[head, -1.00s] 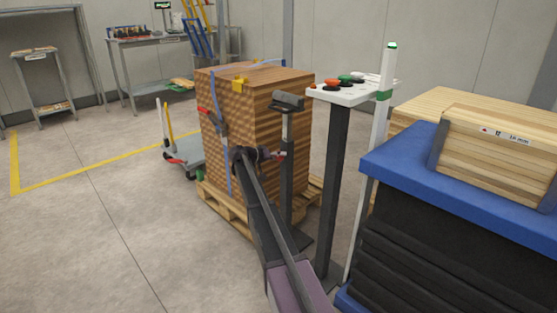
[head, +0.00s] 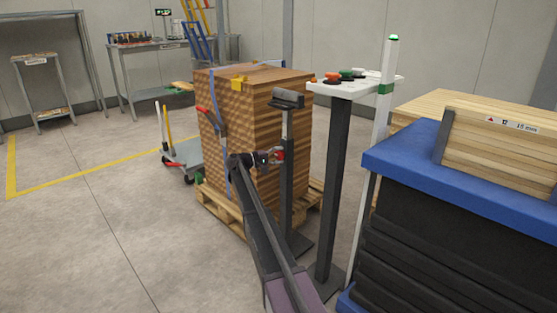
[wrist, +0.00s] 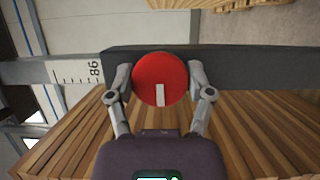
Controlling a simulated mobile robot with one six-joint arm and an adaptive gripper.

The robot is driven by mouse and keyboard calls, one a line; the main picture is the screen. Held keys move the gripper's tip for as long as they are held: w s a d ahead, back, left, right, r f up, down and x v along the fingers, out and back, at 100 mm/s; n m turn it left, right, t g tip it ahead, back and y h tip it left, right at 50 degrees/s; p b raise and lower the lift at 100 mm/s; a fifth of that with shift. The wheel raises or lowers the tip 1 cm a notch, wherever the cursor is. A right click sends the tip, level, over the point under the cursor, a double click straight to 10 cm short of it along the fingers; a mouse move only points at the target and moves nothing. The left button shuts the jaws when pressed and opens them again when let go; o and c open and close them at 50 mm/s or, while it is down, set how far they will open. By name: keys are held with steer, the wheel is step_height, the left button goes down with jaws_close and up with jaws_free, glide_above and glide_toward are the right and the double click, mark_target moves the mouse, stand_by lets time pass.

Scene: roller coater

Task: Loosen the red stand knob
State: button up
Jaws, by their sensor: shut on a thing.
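The red stand knob (wrist: 160,72) is a round red disc with a white mark at its lower middle in the wrist view. It sits on the dark stand post (wrist: 240,68), which runs sideways across that view. My gripper (wrist: 160,82) has one finger on each side of the knob and is shut on it.
A strapped stack of wood (head: 250,120) on a pallet (head: 222,208) stands right behind the stand. A post-mounted button panel (head: 355,88) and a blue-topped unit (head: 410,160) with boards are to the right. A cart (head: 187,155) stands left; open floor lies in front.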

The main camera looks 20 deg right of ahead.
steer(key=shift+d+n, duration=0.1)
steer(key=shift+n, duration=0.3)
steer(key=o, duration=1.1)
steer(key=shift+m, duration=0.3)
